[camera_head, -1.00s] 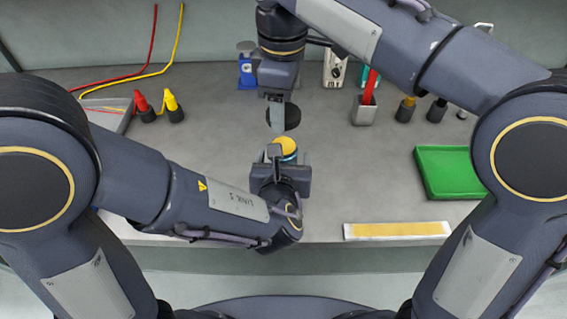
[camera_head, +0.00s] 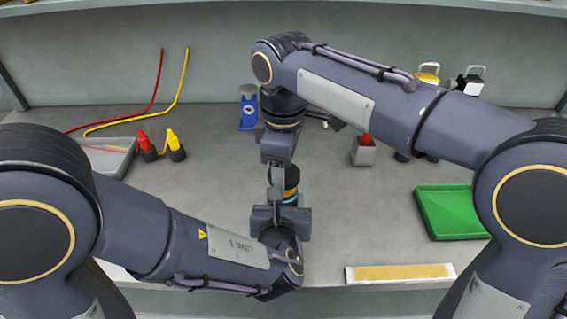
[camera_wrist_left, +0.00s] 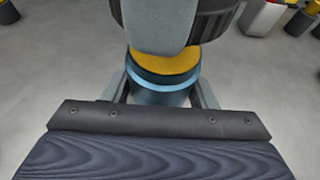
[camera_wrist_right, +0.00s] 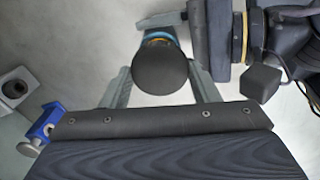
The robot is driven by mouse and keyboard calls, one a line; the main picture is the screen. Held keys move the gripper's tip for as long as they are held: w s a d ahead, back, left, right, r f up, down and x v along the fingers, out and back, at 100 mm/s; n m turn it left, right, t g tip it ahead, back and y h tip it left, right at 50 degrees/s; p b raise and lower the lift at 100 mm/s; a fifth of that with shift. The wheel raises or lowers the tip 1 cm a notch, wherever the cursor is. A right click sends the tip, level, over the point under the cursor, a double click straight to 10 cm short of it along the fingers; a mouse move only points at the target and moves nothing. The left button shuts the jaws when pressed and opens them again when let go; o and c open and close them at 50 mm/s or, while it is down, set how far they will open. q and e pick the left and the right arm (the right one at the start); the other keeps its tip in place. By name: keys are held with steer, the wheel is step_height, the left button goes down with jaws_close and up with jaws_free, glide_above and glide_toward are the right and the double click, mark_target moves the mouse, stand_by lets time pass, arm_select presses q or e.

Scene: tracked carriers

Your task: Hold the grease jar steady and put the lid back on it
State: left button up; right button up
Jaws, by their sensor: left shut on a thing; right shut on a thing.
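The grease jar (camera_wrist_left: 160,92) is blue with yellow grease on top; it stands upright between the fingers of my left gripper (camera_wrist_left: 163,92), which is shut on it. In the head view the jar (camera_head: 290,198) is partly hidden by that gripper. The black ribbed lid (camera_wrist_right: 162,68) is in my right gripper (camera_wrist_right: 162,85), shut around its sides. In the head view the lid (camera_head: 291,178) is just above the jar. In the left wrist view yellow still shows below the lid (camera_wrist_left: 212,18), so it is not seated. A right finger hides part of the lid there.
A green tray (camera_head: 430,228) lies at right, and a white-edged yellow strip (camera_head: 400,273) at the front edge. Red (camera_head: 147,146) and yellow (camera_head: 175,147) bottles stand at left. A grey cup (camera_head: 363,153) and a blue item (camera_head: 248,113) stand farther back.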

steer(key=shift+f, duration=0.25)
steer(key=shift+f, duration=0.15)
steer(key=shift+f, duration=0.75)
steer(key=shift+f, duration=0.6)
stand_by(0.3)
